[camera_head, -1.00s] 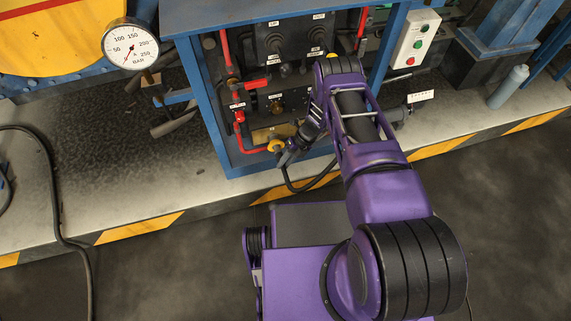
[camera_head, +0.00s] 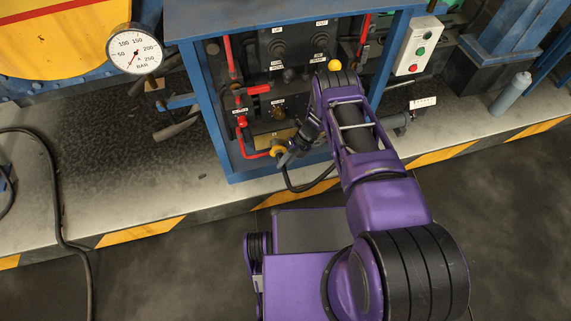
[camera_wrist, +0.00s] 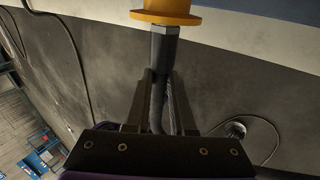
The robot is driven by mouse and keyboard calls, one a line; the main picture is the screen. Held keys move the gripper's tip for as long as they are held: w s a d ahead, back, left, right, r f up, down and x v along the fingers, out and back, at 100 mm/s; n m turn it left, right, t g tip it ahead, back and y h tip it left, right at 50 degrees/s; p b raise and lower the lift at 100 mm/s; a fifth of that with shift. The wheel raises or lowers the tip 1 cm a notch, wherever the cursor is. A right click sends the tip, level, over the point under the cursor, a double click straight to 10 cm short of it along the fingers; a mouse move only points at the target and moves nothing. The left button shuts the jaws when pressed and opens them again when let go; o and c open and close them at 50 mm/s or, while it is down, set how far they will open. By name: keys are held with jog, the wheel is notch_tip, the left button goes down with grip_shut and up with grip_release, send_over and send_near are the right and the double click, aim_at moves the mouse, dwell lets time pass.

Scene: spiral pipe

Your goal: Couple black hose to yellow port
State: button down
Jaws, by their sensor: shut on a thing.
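The yellow port (camera_head: 277,151) sits low in the blue cabinet at the end of a red pipe. In the wrist view it is a yellow flanged ring (camera_wrist: 167,14) at the top. The black hose (camera_wrist: 158,100) has a dark hex end fitting (camera_wrist: 164,45) that meets the underside of the flange, roughly in line with it. How deep it sits is hidden. My gripper (camera_wrist: 160,82) is shut on the hose just behind the fitting. In the head view my gripper (camera_head: 290,157) is beside the port, and the hose loops below it (camera_head: 302,190).
The blue cabinet frame (camera_head: 213,120) surrounds the panel with red pipes (camera_head: 242,140), knobs and labels. A pressure gauge (camera_head: 135,48) stands at the left. A loose black cable (camera_head: 58,200) lies on the floor and ledge. The ledge (camera_head: 120,190) left of the cabinet is mostly clear.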

jog(key=shift+w+a+r, duration=0.15)
jog(key=shift+w, duration=0.25)
jog(key=shift+w+a+r, duration=0.1)
jog(key=shift+w, duration=0.25)
dwell(1.4)
jog(key=c, duration=0.7)
grip_release()
jog(key=shift+s+f, duration=0.1)
jog(key=shift+s+d, duration=0.1)
jog(key=shift+s, duration=0.05)
